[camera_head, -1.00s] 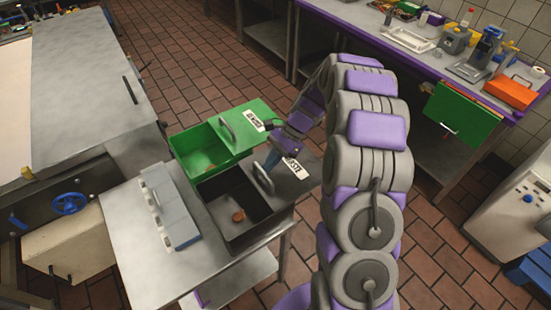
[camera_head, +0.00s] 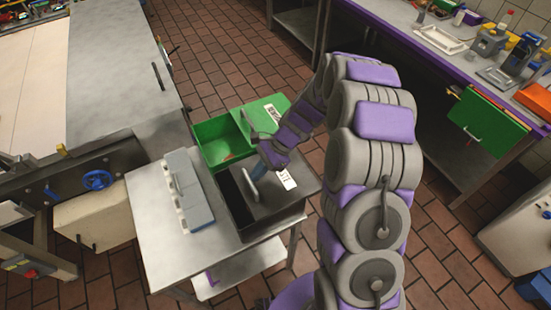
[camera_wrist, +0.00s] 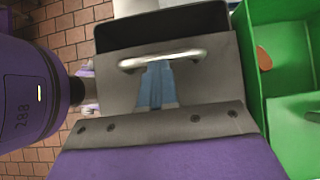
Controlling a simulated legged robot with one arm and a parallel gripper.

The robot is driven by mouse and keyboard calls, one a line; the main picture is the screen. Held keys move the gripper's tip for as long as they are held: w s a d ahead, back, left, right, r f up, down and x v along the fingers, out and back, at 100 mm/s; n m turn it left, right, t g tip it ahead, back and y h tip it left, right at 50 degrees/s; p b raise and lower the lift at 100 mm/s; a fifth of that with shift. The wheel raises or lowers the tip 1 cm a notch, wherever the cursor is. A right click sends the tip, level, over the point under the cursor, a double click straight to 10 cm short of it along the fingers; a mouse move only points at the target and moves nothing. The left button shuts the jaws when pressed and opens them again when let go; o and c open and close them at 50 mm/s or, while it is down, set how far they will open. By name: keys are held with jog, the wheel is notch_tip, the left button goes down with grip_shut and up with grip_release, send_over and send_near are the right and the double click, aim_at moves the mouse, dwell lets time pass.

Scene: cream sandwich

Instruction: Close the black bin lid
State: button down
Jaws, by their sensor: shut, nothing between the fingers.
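The black bin (camera_head: 268,224) stands on a steel table, with its dark grey sliding lid (camera_head: 280,198) over most of its top. A dark open strip (camera_head: 230,200) shows at the bin's left end; in the wrist view the opening (camera_wrist: 165,28) lies beyond the lid edge. The lid carries a metal handle (camera_head: 252,184) and a white label (camera_head: 286,179). My gripper (camera_head: 262,166) has its blue fingers shut and empty, right at the handle. In the wrist view the fingertips (camera_wrist: 156,72) are on the near side of the handle bar (camera_wrist: 162,60), seemingly against it.
A green bin (camera_head: 215,145) with its own green lid (camera_head: 268,117) partly open stands behind the black bin. A grey hinged box (camera_head: 188,190) lies left of the bins on the steel table (camera_head: 155,240). A large steel counter (camera_head: 115,75) is at the left.

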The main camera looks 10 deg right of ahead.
jog(key=a, duration=0.2)
jog(key=s+a+p, duration=0.1)
jog(key=a, duration=0.1)
jog(key=s+a, duration=0.1)
jog(key=a, duration=0.1)
jog(key=shift+d, duration=0.2)
